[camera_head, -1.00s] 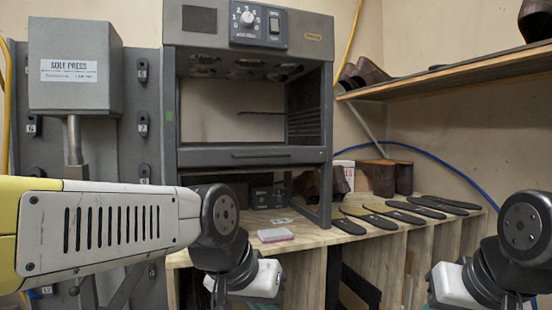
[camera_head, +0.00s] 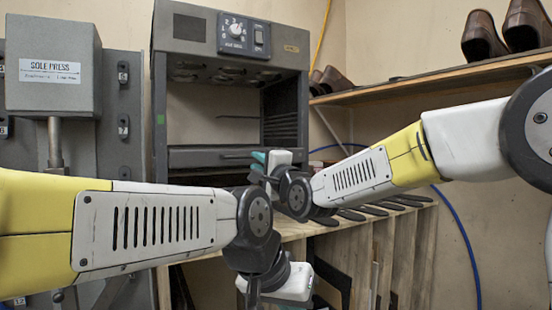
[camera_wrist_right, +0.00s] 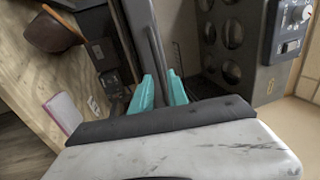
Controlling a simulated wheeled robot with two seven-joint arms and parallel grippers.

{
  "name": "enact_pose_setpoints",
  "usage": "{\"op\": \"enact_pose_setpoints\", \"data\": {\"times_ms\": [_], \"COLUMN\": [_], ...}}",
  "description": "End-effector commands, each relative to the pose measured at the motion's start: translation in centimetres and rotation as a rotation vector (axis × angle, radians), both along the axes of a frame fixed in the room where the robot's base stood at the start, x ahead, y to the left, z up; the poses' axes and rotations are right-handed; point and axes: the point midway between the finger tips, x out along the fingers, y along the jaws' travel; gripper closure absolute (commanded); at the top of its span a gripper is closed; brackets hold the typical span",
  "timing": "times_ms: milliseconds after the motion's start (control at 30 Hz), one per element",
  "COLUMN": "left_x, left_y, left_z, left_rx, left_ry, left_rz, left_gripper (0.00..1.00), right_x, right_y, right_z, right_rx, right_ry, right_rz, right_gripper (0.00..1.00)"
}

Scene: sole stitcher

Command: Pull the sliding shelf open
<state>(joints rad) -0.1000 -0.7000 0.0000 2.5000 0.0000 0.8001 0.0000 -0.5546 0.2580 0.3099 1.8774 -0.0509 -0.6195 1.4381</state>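The sliding shelf (camera_head: 208,157) is the grey panel with a bar handle across the lower opening of the grey machine (camera_head: 160,70). It looks pushed in. My right gripper (camera_head: 257,162), with teal fingertips, is at the right end of the shelf front. In the right wrist view its fingers (camera_wrist_right: 161,88) stand apart, with a dark bar (camera_wrist_right: 157,45) of the shelf front running toward the gap between them. I cannot tell if they touch it. My left gripper's white body (camera_head: 295,285) hangs low at the middle front; its fingers are hidden.
A sole press (camera_head: 52,75) stands left of the machine. Flat dark soles (camera_head: 385,206) lie on the wooden bench (camera_head: 335,233) behind my right forearm. Brown shoes (camera_head: 482,38) stand on a wall shelf (camera_head: 420,83).

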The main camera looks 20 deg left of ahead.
Motion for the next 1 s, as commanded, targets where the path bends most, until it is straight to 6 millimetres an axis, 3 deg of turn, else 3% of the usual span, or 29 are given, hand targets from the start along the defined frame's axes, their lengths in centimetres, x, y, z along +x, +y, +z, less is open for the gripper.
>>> {"op": "enact_pose_setpoints", "data": {"times_ms": [333, 733, 833, 1000], "left_x": [0.0, 0.0, 0.0, 0.0], "left_y": [0.0, 0.0, 0.0, 0.0], "left_z": [0.0, 0.0, 0.0, 0.0], "left_rx": [0.000, 0.000, 0.000, 0.000], "left_ry": [0.000, 0.000, 0.000, 0.000], "left_rz": [0.000, 0.000, 0.000, 0.000], "left_gripper": [1.00, 1.00, 1.00, 1.00], "right_x": [3.4, 4.1, 4.1, 4.1], "right_y": [3.9, 4.6, 4.6, 4.6], "right_z": [0.9, 1.1, 1.1, 1.1], "right_rx": [-0.003, -0.005, -0.005, -0.005], "right_ry": [-0.001, -0.001, -0.001, -0.001], "right_rz": [-0.002, -0.002, -0.003, -0.003], "right_gripper": [0.80, 0.80, 0.98, 1.00]}}
